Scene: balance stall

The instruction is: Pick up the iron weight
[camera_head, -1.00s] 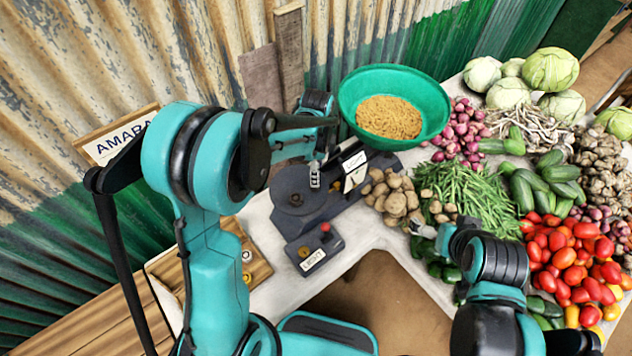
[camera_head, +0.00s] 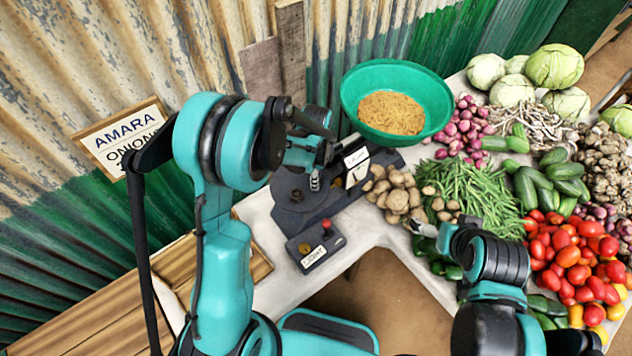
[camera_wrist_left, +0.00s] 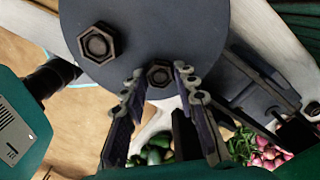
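A dark hexagonal iron weight (camera_wrist_left: 160,76) with a hollow in its top sits near the rim of the scale's round dark plate (camera_wrist_left: 150,25). The fingers of my left gripper (camera_wrist_left: 158,84) are spread either side of it; contact is not clear. A larger hexagonal weight (camera_wrist_left: 98,43) stands on the same plate. In the head view my left gripper (camera_head: 314,181) is over the scale plate (camera_head: 290,205), seen partly behind my arm. My right gripper (camera_head: 426,230) is near the potatoes and cucumbers, and its fingers are too small to read.
A green bowl of yellow grain (camera_head: 392,107) sits on the scale's far side. A small box with a red knob (camera_head: 315,246) stands before the scale. Potatoes (camera_head: 397,200), green beans (camera_head: 470,195) and tomatoes (camera_head: 565,255) lie to the right. A wooden tray (camera_head: 250,255) is partly behind my arm.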

